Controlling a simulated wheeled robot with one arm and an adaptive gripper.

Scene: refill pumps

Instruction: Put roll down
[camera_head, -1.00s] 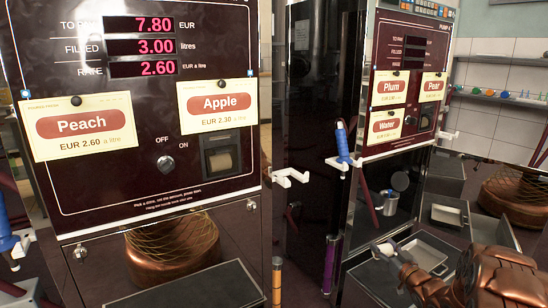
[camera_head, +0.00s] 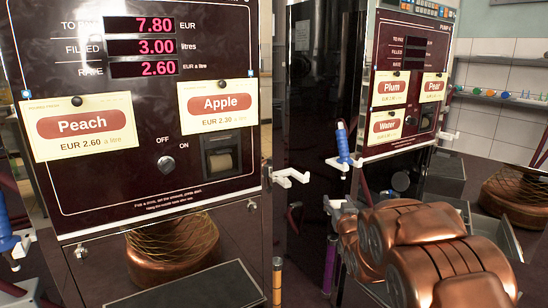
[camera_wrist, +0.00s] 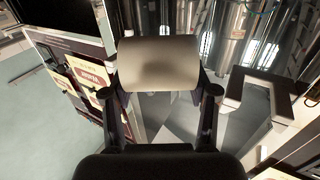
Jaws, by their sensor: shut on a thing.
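A pale cylindrical roll (camera_wrist: 158,62) sits across the upper middle of the wrist view. My gripper (camera_wrist: 160,91) is shut on it, with one dark finger at each end of the roll. In the head view my bronze arm is low on the right, in front of the second pump. The gripper end (camera_head: 340,208) points left there and is small. The roll cannot be told apart clearly in that view. No surface touches the roll from below in the wrist view.
The near pump (camera_head: 110,165) has Peach and Apple cards, a printer slot (camera_head: 221,158) and a lower shelf (camera_head: 190,288). The second pump (camera_head: 400,95) has Plum, Pear and Water cards. Blue nozzles (camera_head: 343,143) hang at the pump sides. Back shelves (camera_head: 500,97) hold small coloured items.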

